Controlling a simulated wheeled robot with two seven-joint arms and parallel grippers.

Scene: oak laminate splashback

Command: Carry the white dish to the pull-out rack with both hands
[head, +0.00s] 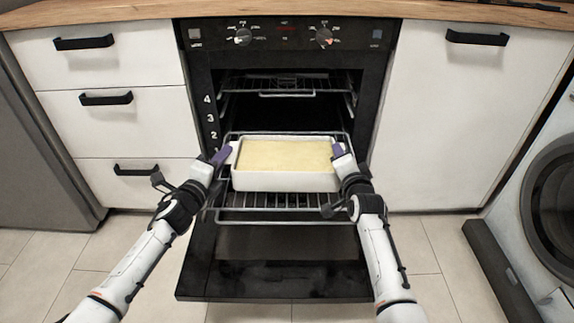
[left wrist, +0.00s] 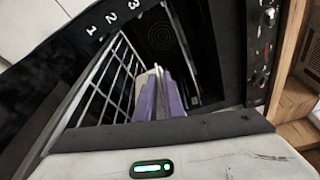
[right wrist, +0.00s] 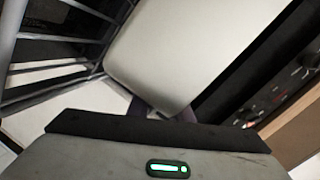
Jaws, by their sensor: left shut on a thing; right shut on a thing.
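The white dish (head: 285,182), rectangular with a pale yellow filling, is level over the pull-out rack (head: 280,200) of the open oven. I cannot tell whether it touches the wire bars. My left gripper (head: 225,154) is shut on the dish's left end; its purple fingers (left wrist: 160,98) show in the left wrist view. My right gripper (head: 339,151) is shut on the right end. In the right wrist view the dish's pale side (right wrist: 190,45) fills the upper middle and partly hides the fingers.
The oven door (head: 275,275) hangs open below the rack. A higher rack (head: 287,92) sits inside the oven. White drawers (head: 110,125) stand to the left, a white cupboard (head: 465,130) to the right, and a washing machine (head: 550,190) at far right.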

